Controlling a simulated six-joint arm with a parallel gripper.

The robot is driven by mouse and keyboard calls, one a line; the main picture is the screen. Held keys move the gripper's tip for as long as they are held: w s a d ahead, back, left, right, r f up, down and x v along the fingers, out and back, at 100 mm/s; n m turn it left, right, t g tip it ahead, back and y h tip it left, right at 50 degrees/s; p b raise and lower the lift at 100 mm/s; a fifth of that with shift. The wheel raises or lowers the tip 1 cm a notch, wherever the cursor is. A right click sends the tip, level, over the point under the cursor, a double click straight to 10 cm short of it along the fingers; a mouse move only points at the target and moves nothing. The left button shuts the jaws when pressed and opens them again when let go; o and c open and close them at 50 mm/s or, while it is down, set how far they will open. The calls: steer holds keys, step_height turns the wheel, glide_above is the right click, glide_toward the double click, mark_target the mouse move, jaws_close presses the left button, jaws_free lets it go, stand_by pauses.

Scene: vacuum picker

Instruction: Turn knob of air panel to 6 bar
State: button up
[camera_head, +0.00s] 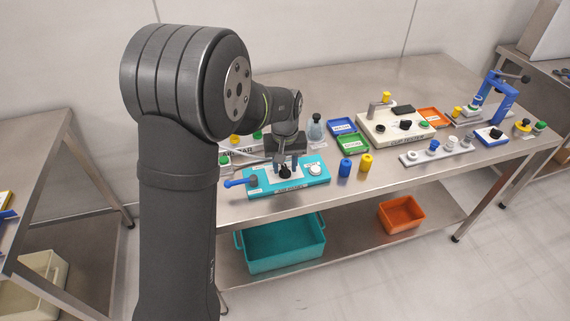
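A teal panel (262,189), which looks like the air panel, lies near the front edge of the steel table. It carries a black knob (285,173) near its middle and a white round dial (315,170) at its right. A blue lever (235,183) sticks out at its left end. The label and any scale are too small to read. My gripper (286,162) points down over the panel, just above or at the black knob. Its fingers are small and partly lost against the dark parts, so I cannot tell whether they touch or hold the knob.
A blue cylinder (345,167) and a yellow cylinder (366,163) stand right of the panel. Behind are a blue tray (342,126), a green tray (353,144) and a clear bottle (315,130). A cream device (374,133) stands farther right. My arm hides the table's left part.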

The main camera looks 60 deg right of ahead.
jaws_close()
stand_by(0.3)
steer(key=m, duration=0.3)
steer(key=shift+m, duration=2.1)
jaws_free()
